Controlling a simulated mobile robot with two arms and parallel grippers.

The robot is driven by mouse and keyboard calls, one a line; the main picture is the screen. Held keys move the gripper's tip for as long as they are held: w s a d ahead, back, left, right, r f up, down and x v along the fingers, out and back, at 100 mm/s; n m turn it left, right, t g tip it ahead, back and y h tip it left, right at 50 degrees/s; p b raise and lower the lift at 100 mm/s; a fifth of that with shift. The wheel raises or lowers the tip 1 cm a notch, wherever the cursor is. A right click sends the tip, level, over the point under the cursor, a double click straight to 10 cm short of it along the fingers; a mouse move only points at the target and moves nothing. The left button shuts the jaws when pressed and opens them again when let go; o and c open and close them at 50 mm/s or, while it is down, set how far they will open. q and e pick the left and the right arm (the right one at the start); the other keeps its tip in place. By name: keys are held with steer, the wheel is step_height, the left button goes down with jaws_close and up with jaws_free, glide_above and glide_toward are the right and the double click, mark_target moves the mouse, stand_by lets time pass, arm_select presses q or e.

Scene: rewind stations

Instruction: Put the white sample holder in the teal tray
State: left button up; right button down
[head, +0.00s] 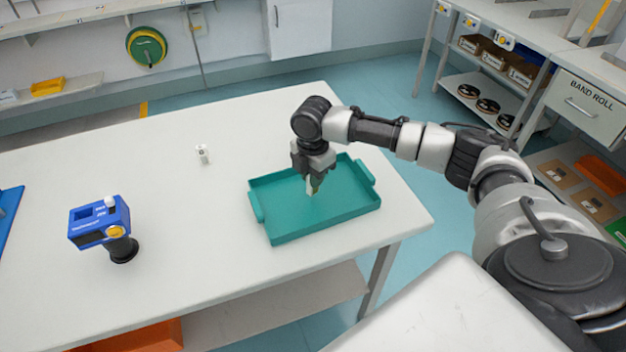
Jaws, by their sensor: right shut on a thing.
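The teal tray (283,237) lies on the white table near its right end. My right gripper (314,188) points down over the middle of the tray. It is shut on a small pale thing (310,187), which looks like the white sample holder; the fingers hide much of it. I cannot tell whether its lower end touches the tray floor. The rest of the tray looks empty. My left gripper is out of view.
A small white block with dark marks (202,154) stands on the table left of the tray. A blue device (100,221) on a black base stands farther left. A blue edge (9,208) shows at far left. The table (190,230) between is clear.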

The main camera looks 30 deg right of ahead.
steer(key=shift+f, duration=0.95)
steer(key=c, duration=1.1)
jaws_free()
steer(key=shift+f, duration=0.1)
steer(key=shift+o, duration=0.2)
step_height(320, 180, up, 12)
steer(key=shift+r, duration=0.15)
steer(key=shift+s, duration=0.1)
